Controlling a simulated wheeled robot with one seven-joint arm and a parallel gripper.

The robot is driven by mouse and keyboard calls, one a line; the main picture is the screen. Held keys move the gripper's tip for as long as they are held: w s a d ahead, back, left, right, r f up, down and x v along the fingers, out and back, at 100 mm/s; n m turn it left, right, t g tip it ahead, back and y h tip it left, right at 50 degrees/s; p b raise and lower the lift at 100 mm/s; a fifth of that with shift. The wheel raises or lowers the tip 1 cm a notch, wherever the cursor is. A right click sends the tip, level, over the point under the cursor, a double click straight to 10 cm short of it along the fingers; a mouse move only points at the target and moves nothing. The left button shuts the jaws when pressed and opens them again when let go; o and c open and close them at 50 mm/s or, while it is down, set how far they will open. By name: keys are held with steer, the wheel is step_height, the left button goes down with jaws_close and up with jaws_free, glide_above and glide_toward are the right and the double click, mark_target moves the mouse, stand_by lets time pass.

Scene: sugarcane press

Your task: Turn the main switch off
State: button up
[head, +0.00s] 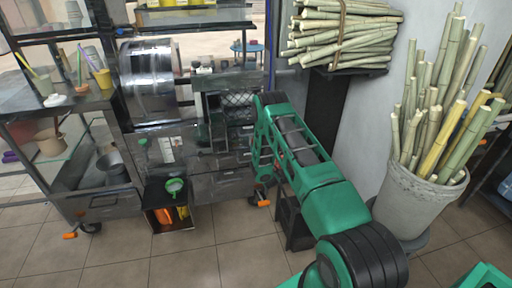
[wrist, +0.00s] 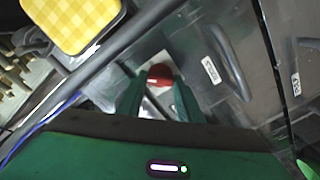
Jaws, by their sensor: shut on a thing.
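The switch shows in the wrist view as a red knob (wrist: 160,71) in front of a pale plate, on a grey metal panel. My gripper (wrist: 159,84) has its two green fingers on either side of the knob and is shut on it. The fingers hide part of the knob and plate, so I cannot read its on or off position. In the head view my green arm reaches to the metal press cart (head: 222,183). There the arm hides the switch and my fingertips.
In the wrist view a dark curved handle (wrist: 231,62) is right of the fingers, and a yellow checked pad (wrist: 72,22) is at upper left. In the head view a bucket of cane (head: 412,205) stands right of my arm. Tiled floor (head: 130,255) is clear at front left.

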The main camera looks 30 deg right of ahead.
steer(key=n, duration=0.4)
steer(key=shift+a+f+n, duration=0.15)
steer(key=shift+a+n, duration=0.15)
steer(key=shift+w+n, duration=0.1)
steer(key=shift+n, duration=1.9)
steer(key=o, duration=0.9)
steer(key=shift+o, duration=0.9)
steer(key=shift+d, duration=0.1)
